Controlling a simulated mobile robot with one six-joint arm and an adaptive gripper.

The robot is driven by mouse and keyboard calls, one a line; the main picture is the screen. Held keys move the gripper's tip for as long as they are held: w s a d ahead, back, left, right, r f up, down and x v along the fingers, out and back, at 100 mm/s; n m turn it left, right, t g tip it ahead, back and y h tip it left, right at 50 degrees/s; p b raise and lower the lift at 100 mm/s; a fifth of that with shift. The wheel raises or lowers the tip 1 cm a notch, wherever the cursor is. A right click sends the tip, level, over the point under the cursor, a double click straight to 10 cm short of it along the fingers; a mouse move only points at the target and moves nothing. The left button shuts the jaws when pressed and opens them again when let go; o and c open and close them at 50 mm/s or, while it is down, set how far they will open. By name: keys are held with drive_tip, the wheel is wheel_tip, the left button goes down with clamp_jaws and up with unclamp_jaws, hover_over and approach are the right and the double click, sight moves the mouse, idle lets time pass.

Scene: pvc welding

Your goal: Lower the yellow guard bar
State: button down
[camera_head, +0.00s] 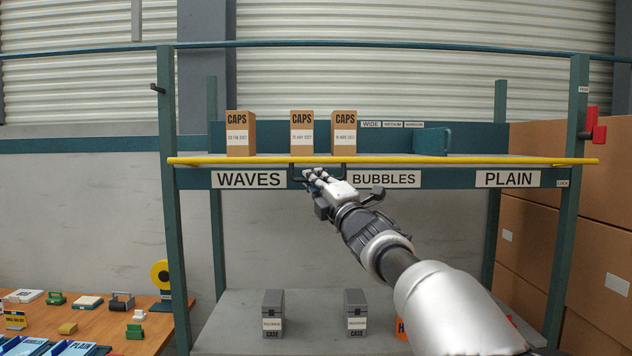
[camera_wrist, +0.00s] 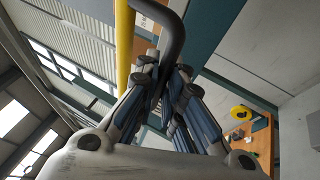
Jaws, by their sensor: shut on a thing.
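The yellow guard bar (camera_head: 450,160) lies level across the front of the upper shelf, in front of the label strip. A black handle (camera_head: 346,170) hangs below its middle. My gripper (camera_head: 309,176) is at the handle's left part, just under the bar. In the wrist view, the fingers (camera_wrist: 165,85) close around the black handle (camera_wrist: 175,35), with the yellow bar (camera_wrist: 124,45) beside them. A red latch-like part (camera_head: 597,130) is on the right post, above the bar's right end. The exact finger contact is partly hidden.
Several CAPS boxes (camera_head: 241,134) stand on the upper shelf behind the bar. Two grey cases (camera_head: 273,312) and an orange item (camera_head: 402,328) sit on the lower shelf. Teal posts (camera_head: 172,220) flank the rack. A wooden table (camera_head: 140,340) with small items is at left, and cardboard boxes (camera_head: 600,200) at right.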

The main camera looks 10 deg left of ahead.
drive_tip(key=shift+s+r, duration=0.1)
drive_tip(key=shift+r, duration=0.05)
drive_tip(key=c, duration=1.7)
unclamp_jaws()
drive_tip(key=shift+d, duration=0.1)
drive_tip(key=v, duration=1.2)
